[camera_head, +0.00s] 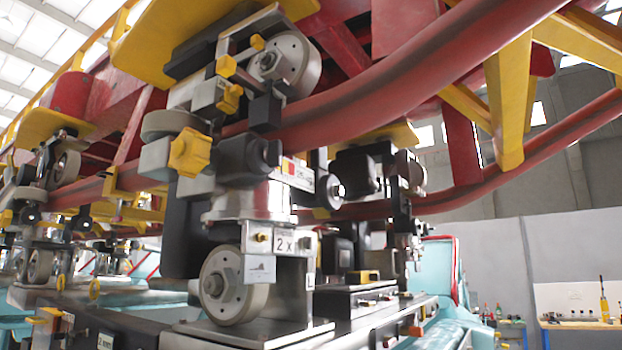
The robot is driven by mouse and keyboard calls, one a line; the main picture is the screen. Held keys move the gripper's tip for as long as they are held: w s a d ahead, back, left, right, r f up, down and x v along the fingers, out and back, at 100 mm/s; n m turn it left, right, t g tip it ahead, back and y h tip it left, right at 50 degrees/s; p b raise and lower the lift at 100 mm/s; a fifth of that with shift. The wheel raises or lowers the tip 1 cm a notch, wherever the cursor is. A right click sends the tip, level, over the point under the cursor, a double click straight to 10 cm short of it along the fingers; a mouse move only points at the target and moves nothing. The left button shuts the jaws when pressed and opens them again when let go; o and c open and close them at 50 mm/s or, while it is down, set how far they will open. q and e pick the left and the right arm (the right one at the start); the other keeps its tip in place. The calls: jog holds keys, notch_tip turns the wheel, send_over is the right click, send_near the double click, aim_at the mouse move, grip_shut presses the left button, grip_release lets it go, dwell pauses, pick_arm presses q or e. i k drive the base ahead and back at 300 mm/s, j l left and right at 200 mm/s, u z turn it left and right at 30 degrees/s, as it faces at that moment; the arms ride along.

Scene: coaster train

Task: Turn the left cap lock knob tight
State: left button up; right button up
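Neither of my grippers shows in the head view, and nothing is seen touching the knobs.
The thick red tubular rail (400,95) crosses above and behind the carriage. Another carriage (50,190) stands at left. A workbench (580,322) with bottles is far right.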

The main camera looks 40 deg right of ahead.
aim_at(271, 154)
jog(key=l+z, duration=0.4)
jog(key=i+l+z, duration=0.15)
jog(key=z, duration=0.25)
